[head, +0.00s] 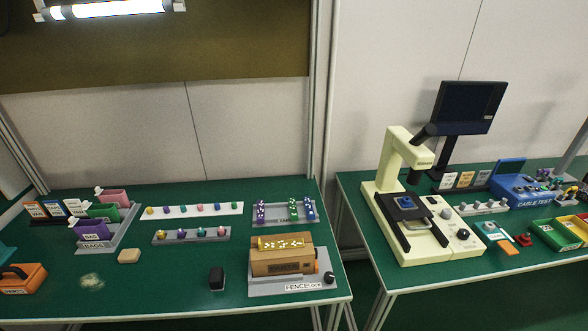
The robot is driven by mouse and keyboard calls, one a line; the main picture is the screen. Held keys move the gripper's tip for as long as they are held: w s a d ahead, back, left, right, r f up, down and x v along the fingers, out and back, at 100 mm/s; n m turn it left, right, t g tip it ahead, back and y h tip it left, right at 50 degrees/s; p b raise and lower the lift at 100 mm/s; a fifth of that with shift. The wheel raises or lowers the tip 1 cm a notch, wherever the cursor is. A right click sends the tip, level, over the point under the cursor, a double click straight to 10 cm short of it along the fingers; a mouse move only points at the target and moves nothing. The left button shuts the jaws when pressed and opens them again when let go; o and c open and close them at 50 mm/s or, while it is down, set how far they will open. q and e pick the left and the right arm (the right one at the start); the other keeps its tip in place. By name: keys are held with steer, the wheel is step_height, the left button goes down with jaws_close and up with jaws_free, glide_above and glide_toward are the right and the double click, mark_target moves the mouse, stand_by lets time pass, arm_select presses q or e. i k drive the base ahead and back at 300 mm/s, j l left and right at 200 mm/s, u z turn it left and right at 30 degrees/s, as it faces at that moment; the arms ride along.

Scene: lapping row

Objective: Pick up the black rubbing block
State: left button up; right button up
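A small black block (216,278), the likely rubbing block, stands on the green top of the left table (170,295). It is near the front edge, just left of the wooden box on its grey base. Nothing touches it. Neither of my grippers shows in the head view.
The wooden box (283,268) on its grey base is right of the block. Racks of coloured knobs (191,235) stand behind. A cream microscope-like machine (397,190) stands on the right table. Green surface around the black block is clear.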

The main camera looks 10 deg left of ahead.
mark_target(217, 277)
steer(key=u, duration=1)
